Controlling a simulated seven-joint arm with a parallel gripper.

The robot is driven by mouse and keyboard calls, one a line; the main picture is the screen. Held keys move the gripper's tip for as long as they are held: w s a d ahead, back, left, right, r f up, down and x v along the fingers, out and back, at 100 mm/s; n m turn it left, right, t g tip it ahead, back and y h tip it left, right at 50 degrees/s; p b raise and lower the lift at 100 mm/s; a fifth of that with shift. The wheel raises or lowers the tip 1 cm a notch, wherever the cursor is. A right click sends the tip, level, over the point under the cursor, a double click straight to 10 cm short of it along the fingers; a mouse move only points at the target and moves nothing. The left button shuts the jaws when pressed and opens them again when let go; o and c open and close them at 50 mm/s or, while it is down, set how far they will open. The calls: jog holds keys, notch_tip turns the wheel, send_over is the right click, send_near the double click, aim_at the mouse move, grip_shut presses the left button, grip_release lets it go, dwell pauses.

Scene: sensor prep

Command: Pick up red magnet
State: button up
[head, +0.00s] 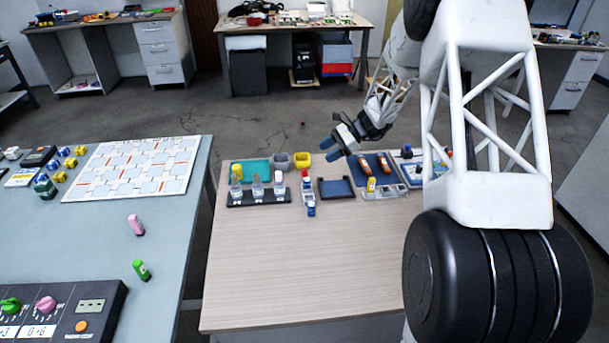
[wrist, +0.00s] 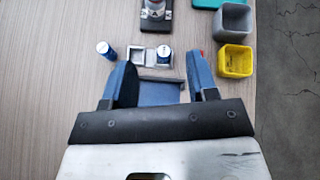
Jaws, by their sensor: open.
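A small red piece (head: 305,173) shows in the head view, near the middle of the row of items on the wooden table; I cannot tell for sure that it is the red magnet. In the wrist view a sliver of red (wrist: 202,53) shows beside the right finger, mostly hidden behind it. My gripper (head: 329,149) is open and empty, above the back of the table. In the wrist view my gripper (wrist: 158,68) has its blue fingers wide apart, over a dark-framed blue tray (wrist: 160,93).
A grey tray (wrist: 136,55) holds a blue-and-white cylinder (wrist: 164,57); another cylinder (wrist: 105,49) is to its left. A grey cup (wrist: 233,22) and yellow cup (wrist: 237,61) stand at right. Orange-red tools (head: 362,162) lie on a blue mat. The table's front is clear.

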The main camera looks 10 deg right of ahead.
aim_at(304, 174)
jog(key=w+f+m, duration=0.1)
jog(key=w+f, duration=0.1)
jog(key=f, duration=0.1)
jog(key=w+d+f+m+y, duration=0.1)
jog(key=w+f, duration=0.1)
jog(key=f, duration=0.1)
jog(key=w+d+f+m+t+y, duration=0.1)
jog(key=w+f, duration=0.1)
jog(key=f, duration=0.2)
jog(key=shift+w+d, duration=0.1)
jog(key=shift+w, duration=0.25)
jog(key=shift+x, duration=1.3)
jog(key=shift+x, duration=2.55)
jog(key=shift+f, duration=0.1)
